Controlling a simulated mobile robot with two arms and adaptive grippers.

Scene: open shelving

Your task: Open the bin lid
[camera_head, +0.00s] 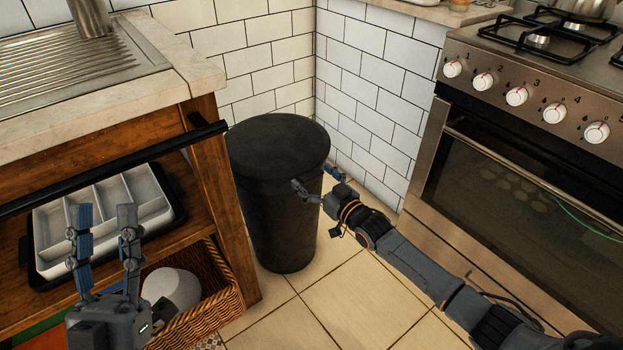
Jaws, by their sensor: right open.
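A dark round bin (277,225) stands upright on the tiled floor in the corner. Its flat black lid (277,145) is shut on top. My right gripper (316,180) is at the bin's right side, just below the lid rim, with its fingers spread apart; I cannot tell whether a finger touches the bin. My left gripper (103,230) is at the lower left, in front of the open shelving, away from the bin. Its fingers point up with a gap between them, and it is empty.
A wooden counter unit (215,170) with a black rail stands left of the bin. It holds a grey divided tray (110,215) and a wicker basket (215,290). An oven (530,190) stands at the right. Floor (350,300) in front is clear.

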